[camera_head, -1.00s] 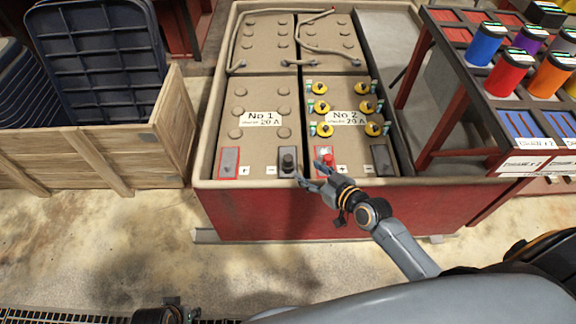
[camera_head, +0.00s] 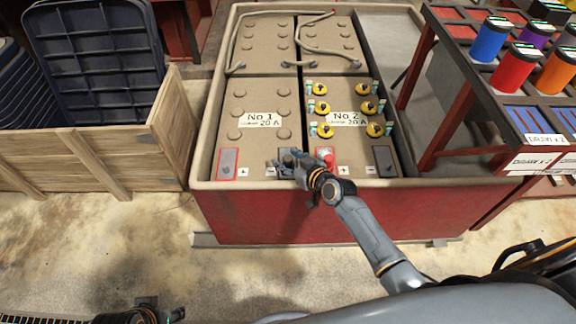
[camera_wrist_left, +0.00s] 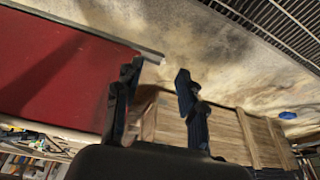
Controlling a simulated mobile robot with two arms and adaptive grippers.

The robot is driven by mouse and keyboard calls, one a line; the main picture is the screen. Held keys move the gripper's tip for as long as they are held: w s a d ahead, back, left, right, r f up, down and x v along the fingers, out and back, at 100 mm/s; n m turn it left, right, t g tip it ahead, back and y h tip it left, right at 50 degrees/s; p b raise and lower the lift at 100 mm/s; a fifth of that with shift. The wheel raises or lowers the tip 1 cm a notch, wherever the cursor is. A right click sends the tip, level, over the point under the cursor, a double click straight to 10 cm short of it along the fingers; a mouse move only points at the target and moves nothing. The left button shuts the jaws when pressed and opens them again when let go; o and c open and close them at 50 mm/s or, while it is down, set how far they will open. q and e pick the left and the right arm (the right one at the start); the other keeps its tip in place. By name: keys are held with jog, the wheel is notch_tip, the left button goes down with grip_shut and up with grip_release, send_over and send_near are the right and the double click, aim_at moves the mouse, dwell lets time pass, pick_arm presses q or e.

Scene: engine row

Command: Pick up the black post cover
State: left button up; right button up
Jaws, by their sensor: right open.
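The black post cover (camera_head: 284,156) is at the front right corner of the No 1 battery (camera_head: 262,148), beside a minus label. My right gripper (camera_head: 292,160) is open, with its fingers right at the cover. They partly hide it, and I cannot tell whether they touch it. A red post cover (camera_head: 329,160) stands just right of the gripper on the No 2 battery (camera_head: 350,150). My left gripper (camera_wrist_left: 158,80) is open and empty in the left wrist view. Its arm end also shows at the bottom left of the head view.
The batteries sit in a red case (camera_head: 250,215) with a raised front rim. A wooden crate (camera_head: 90,150) stands at the left. A rack of coloured spools (camera_head: 513,68) stands at the right. Cables lie on the rear batteries. Open floor lies in front.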

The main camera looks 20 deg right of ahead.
grip_shut()
jog(key=shift+r, duration=0.2)
